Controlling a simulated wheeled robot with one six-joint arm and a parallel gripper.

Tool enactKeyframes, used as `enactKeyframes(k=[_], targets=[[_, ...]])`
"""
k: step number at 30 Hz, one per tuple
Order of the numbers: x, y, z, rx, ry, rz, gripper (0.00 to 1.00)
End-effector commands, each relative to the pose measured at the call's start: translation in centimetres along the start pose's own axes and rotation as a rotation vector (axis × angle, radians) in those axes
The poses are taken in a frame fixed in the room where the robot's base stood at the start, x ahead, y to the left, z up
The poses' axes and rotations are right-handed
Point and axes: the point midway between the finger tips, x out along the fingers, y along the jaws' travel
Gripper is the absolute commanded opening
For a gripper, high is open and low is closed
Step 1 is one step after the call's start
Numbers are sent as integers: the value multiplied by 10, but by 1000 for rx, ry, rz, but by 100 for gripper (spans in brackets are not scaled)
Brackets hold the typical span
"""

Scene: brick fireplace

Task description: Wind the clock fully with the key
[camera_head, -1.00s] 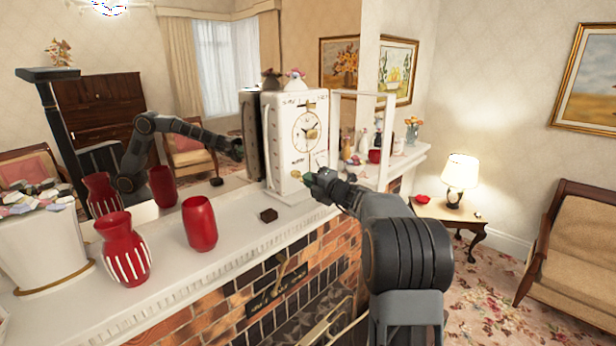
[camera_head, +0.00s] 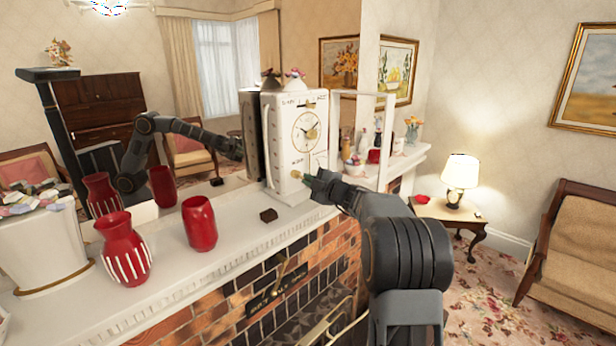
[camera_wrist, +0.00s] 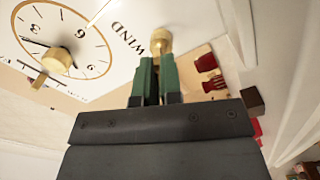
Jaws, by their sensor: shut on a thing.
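The white clock (camera_head: 289,150) stands upright on the mantel. Its round gold-rimmed dial shows in the head view, and in the wrist view the dial (camera_wrist: 75,22) is upper left with a brass piece at its centre. My gripper (camera_head: 305,179) is at the lower front of the clock. In the wrist view its green fingers (camera_wrist: 157,72) are shut on the brass key (camera_wrist: 161,42), beside the printed word WIND. The key's far end meets the clock face. The fingers hide the key's near part.
A red vase (camera_head: 200,223), a striped red vase (camera_head: 124,248) and a small dark brown block (camera_head: 268,215) stand on the mantel (camera_head: 225,250) left of the clock. A mirror behind reflects my arm. A white frame (camera_head: 389,140) stands right of the clock.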

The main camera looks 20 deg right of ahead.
Motion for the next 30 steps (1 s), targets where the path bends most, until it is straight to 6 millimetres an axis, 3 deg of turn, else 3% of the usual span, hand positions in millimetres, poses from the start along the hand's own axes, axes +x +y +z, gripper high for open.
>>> enactKeyframes(k=[7,9,17,22,30], targets=[[1,2,-2,11,4,3,0],[1,2,-2,11,4,3,11],[0,1,0,10,1,2,36],[0,1,0,10,0,1,37],[0,0,0,10,1,0,62]])
